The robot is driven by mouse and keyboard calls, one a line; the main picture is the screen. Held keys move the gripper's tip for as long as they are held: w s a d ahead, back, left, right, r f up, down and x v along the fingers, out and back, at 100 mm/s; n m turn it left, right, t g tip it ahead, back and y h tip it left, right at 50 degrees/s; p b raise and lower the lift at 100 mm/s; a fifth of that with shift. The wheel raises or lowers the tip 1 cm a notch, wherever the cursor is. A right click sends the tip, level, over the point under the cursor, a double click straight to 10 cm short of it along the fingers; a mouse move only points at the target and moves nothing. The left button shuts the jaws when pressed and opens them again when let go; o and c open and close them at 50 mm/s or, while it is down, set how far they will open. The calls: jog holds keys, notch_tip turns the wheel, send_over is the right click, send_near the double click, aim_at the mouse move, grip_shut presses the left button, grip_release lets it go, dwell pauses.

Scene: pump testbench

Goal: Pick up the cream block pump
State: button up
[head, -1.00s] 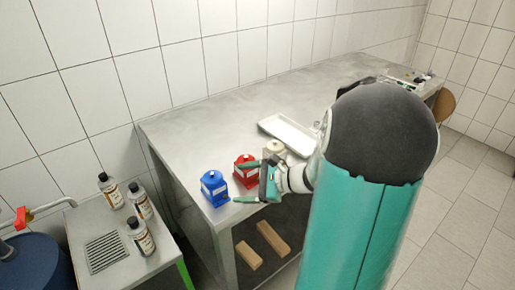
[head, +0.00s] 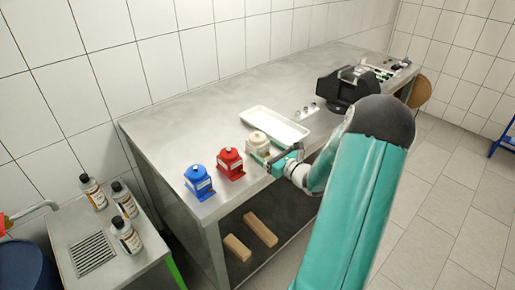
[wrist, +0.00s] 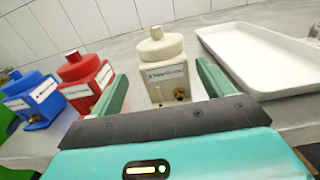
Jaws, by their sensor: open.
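The cream block pump (head: 258,143) stands upright on the grey metal bench, to the right of the red pump. In the wrist view, the cream pump (wrist: 163,68) has a round cap, a white label and a brass port on its front. My gripper (head: 268,155) is at the bench's front edge, at the cream pump. In the wrist view, my open gripper (wrist: 160,82) has its green fingers apart, one to each side of the pump in the picture. The pump's lower front is partly hidden by the gripper body. I cannot tell whether a finger touches it.
The red pump (head: 230,163) and blue pump (head: 199,182) stand to the left. A white tray (head: 250,113) lies behind and right of the cream pump. A black device (head: 345,88) stands farther right. Bottles (head: 125,235) stand on a lower side table.

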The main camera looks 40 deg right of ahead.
aim_at(258, 142)
jog(key=shift+w+d, duration=0.2)
jog(key=shift+w, duration=2.55)
jog(key=c, duration=1.3)
jog(key=shift+r, duration=0.1)
jog(key=shift+c, duration=1.2)
jog(key=shift+r, duration=0.1)
